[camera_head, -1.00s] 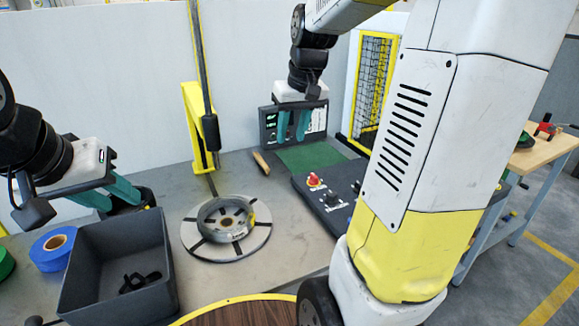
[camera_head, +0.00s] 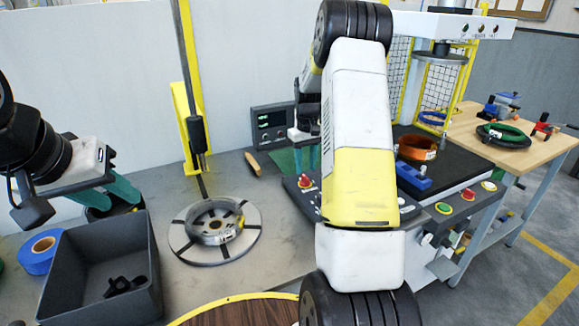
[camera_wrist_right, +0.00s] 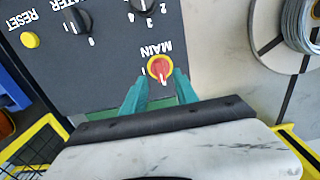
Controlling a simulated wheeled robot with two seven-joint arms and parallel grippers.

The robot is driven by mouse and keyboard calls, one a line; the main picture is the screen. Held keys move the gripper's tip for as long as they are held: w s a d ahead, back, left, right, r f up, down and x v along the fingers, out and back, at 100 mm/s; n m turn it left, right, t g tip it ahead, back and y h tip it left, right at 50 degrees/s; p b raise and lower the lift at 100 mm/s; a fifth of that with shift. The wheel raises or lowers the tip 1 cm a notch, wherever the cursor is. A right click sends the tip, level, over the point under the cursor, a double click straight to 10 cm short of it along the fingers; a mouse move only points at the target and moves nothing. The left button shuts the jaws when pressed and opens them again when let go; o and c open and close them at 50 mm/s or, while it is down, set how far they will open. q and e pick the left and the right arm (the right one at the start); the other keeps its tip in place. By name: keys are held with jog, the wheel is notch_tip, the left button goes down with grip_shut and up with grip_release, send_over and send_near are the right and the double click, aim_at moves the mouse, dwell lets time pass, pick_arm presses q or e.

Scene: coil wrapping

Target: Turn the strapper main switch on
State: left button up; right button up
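The main switch (camera_wrist_right: 160,68) is a red knob on a yellow ring, beside the word MAIN on the dark control panel (camera_wrist_right: 105,62). In the head view the main switch (camera_head: 305,182) shows just left of my right arm. My right gripper (camera_wrist_right: 160,92) is open, its teal fingertips apart at the switch's near side, one to each side; I cannot tell whether they touch it. In the head view the right gripper (camera_head: 308,155) is partly hidden by my arm.
Other knobs and a yellow RESET button (camera_wrist_right: 30,40) share the panel. A round spoked plate with a coil (camera_head: 215,225) lies left of it. A small screen (camera_head: 270,123) stands behind. Blue tape (camera_head: 42,252) lies by the bin. An orange coil (camera_head: 417,147) sits at the right.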

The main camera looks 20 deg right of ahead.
aim_at(305, 176)
jog(key=shift+f, duration=1.8)
grip_shut()
